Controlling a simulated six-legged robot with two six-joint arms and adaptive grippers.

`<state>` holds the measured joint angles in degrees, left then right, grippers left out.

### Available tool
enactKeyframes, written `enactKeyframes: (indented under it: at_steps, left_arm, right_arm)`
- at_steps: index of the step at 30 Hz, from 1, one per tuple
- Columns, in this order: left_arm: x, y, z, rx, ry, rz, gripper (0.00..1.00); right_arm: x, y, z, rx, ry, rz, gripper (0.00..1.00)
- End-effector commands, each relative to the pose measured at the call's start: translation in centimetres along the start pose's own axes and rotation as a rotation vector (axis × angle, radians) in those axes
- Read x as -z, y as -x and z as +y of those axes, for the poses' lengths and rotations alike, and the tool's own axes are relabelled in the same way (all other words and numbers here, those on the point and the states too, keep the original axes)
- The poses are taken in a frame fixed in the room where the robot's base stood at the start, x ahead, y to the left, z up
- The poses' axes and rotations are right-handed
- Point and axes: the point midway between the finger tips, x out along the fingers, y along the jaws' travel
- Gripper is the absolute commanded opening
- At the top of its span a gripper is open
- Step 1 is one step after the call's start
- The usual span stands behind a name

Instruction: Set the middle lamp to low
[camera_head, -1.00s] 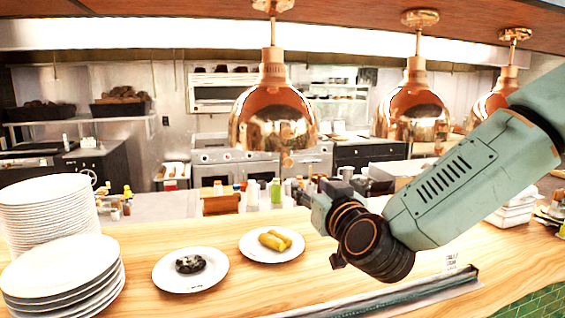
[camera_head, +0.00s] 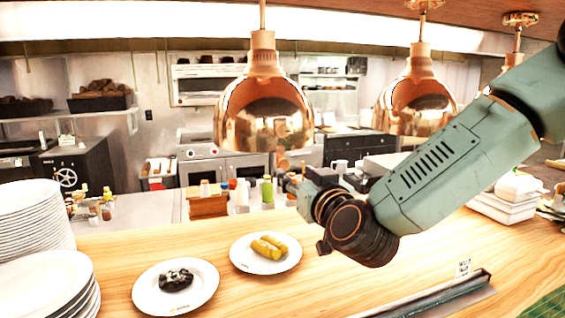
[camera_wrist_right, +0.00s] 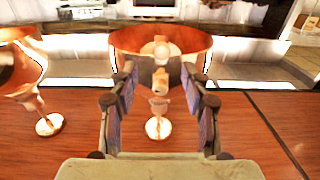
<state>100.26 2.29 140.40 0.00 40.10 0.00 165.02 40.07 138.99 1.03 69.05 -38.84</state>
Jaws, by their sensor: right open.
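Copper dome lamps hang in a row. A small copper piece (camera_head: 283,162) hangs beneath that lamp. In the right wrist view the open fingers (camera_wrist_right: 160,108) frame a copper lamp (camera_wrist_right: 160,42) and its stem, with no contact visible. A second lamp (camera_wrist_right: 20,80) is at the left.
A wooden counter (camera_head: 330,285) carries plate stacks (camera_head: 30,225), a plate with dark food (camera_head: 176,287), a plate with yellow rolls (camera_head: 266,253) and white containers (camera_head: 508,200). Bottles (camera_head: 267,190) and stoves stand behind. The lamps and ceiling bound the room above my arm.

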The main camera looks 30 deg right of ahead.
Motion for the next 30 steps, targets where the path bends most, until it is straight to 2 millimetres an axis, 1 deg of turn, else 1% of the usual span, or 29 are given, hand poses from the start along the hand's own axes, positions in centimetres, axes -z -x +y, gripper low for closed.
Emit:
enactKeyframes:
  at_steps: [4, 7, 16, 21, 25, 30]
  left_arm:
    - [0.0, 0.0, 0.0, 0.000, 0.000, 0.001, 0.00]
    - [0.0, 0.1, 0.0, 0.000, 0.000, 0.001, 0.00]
    - [0.0, 0.7, 0.0, 0.000, 0.000, 0.000, 0.00]
    - [0.0, 1.0, 0.0, 0.000, 0.000, 0.000, 0.00]
    - [0.0, 1.0, 0.0, 0.000, 0.000, 0.000, 0.00]
    - [0.0, 1.0, 0.0, 0.000, 0.000, 0.001, 0.00]
  right_arm:
    - [0.0, 0.1, 0.0, 0.000, 0.000, 0.000, 0.47]
    - [0.0, -0.6, 0.1, -0.002, 0.004, -0.001, 0.47]
    - [0.1, -4.8, 0.0, 0.000, 0.005, 0.001, 0.47]
    - [0.0, -6.6, 0.0, -0.001, 0.002, 0.000, 0.47]
    - [0.0, -7.2, 0.0, 0.000, 0.000, -0.001, 0.47]
    - [-0.1, -7.4, 0.0, 0.001, 0.000, -0.001, 0.47]
